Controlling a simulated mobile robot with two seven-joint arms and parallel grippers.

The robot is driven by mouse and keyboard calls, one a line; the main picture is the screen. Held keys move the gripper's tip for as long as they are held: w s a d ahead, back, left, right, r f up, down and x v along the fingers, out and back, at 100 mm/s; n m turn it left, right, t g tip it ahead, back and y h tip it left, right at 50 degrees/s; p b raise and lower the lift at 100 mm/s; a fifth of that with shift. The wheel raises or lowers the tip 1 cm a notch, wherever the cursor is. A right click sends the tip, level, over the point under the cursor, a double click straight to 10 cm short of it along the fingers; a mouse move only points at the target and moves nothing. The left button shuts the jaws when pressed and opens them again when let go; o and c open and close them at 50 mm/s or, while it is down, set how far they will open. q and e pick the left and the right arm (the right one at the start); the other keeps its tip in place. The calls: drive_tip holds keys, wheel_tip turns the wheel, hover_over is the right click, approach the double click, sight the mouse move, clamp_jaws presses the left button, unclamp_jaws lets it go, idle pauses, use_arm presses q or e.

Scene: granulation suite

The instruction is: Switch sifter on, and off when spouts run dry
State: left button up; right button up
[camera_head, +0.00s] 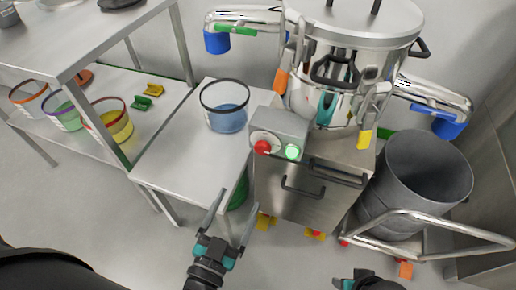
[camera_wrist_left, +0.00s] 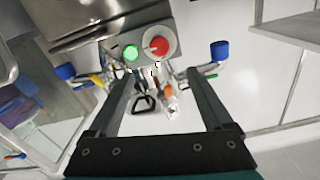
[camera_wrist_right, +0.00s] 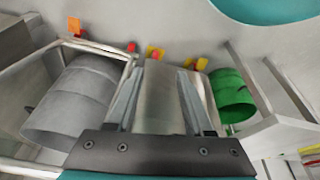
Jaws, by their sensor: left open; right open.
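The steel sifter (camera_head: 350,85) stands at the back on a cabinet. Its control box (camera_head: 283,122) carries a red knob (camera_head: 262,148) and a glowing green button (camera_head: 292,151); both show in the left wrist view as the red knob (camera_wrist_left: 160,45) and green button (camera_wrist_left: 131,52). Blue-ended spouts stick out left (camera_head: 215,42) and right (camera_head: 448,127); I see no material falling from either. My left gripper (camera_head: 238,200) is open and empty, below and in front of the control box, apart from it. My right gripper (camera_wrist_right: 160,85) is open and empty; only part shows in the head view.
A clear tub (camera_head: 225,118) with blue contents stands on a small steel table (camera_head: 175,150). A grey drum (camera_head: 410,180) stands on a railed trolley (camera_head: 440,228) at right. A green drum (camera_wrist_right: 232,95) is under the table. Colored tubs line a low shelf (camera_head: 75,145) at left.

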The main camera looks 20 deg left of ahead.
use_arm(q)
drive_tip(key=b, duration=0.4)
approach(261, 151)
drive_tip(key=shift+n, duration=0.3)
drive_tip(key=w, duration=0.8)
drive_tip(key=shift+d, duration=0.15)
drive_tip(key=shift+w, duration=0.5)
use_arm(e)
wheel_tip(261, 151, up, 8)
drive_tip(key=w+t, duration=0.1)
drive_tip(key=t, duration=0.1)
drive_tip(key=shift+w+a, duration=0.2)
drive_tip(key=shift+w, duration=0.05)
use_arm(q)
drive_tip(key=shift+c, duration=0.2)
use_arm(e)
drive_tip(key=shift+r, duration=0.1)
